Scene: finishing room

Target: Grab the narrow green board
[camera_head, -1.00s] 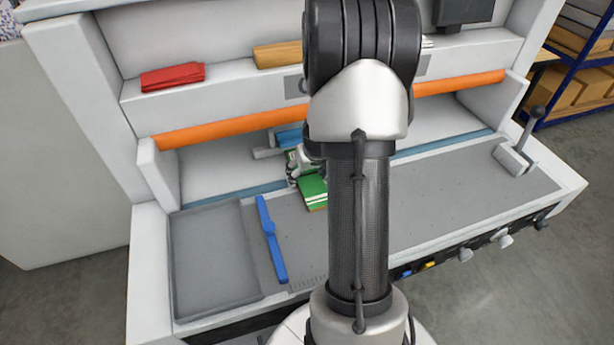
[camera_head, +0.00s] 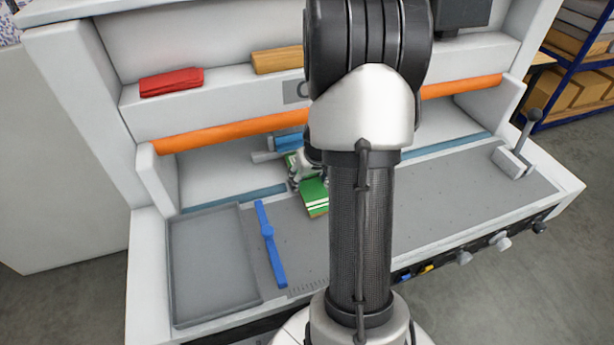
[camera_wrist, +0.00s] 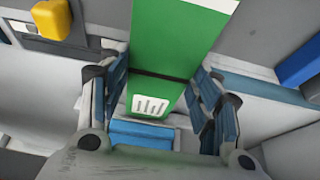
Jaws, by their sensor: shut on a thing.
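The narrow green board (camera_head: 314,196) shows in the head view on the grey machine bed, partly hidden by my gripper and arm. In the wrist view the green board (camera_wrist: 170,38) runs up between my fingers, with a dark band across it and a white label near its end. My gripper (camera_wrist: 168,105) has a blue-padded finger on each side of the board and is shut on it. In the head view my gripper (camera_head: 305,174) is small and partly behind my arm. Whether the board touches the bed is hard to tell.
A blue bar (camera_head: 269,244) lies left of the board, beside an empty grey tray (camera_head: 212,265). An orange roller bar (camera_head: 225,131) crosses above the bed. A red cloth (camera_head: 171,82) and a wooden block (camera_head: 277,58) sit on the ledge. A lever (camera_head: 524,140) stands at right.

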